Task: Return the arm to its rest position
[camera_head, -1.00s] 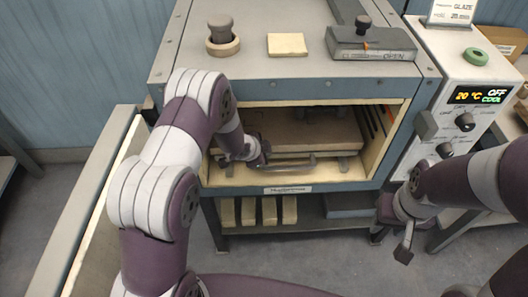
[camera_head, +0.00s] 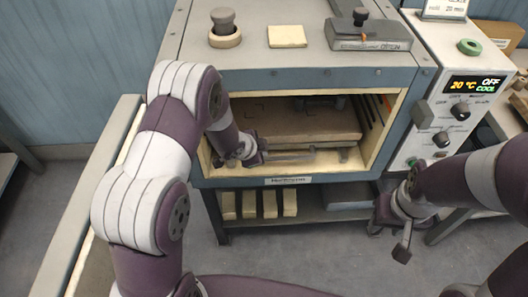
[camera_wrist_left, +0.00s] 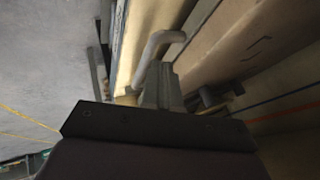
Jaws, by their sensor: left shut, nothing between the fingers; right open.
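My left arm reaches into the open front of a grey box oven (camera_head: 300,77). My left gripper (camera_head: 262,156) is shut and empty, low at the left of the opening. It is close to a grey bar handle (camera_head: 298,157) in front of a brown slab (camera_head: 310,122) inside. In the left wrist view, the shut fingers (camera_wrist_left: 163,88) are near the bent handle (camera_wrist_left: 160,42); whether they touch it is unclear. My right gripper (camera_head: 404,243) is open and empty, low in front of the oven's right side.
The control box (camera_head: 445,125) at right reads 20 °C, OFF, COOL. Several pale blocks (camera_head: 269,204) stand on the shelf below. A knob in a ring (camera_head: 224,38), a pale tile (camera_head: 287,36) and a grey latch block (camera_head: 368,36) are on top. A grey-edged bench (camera_head: 88,200) lies left.

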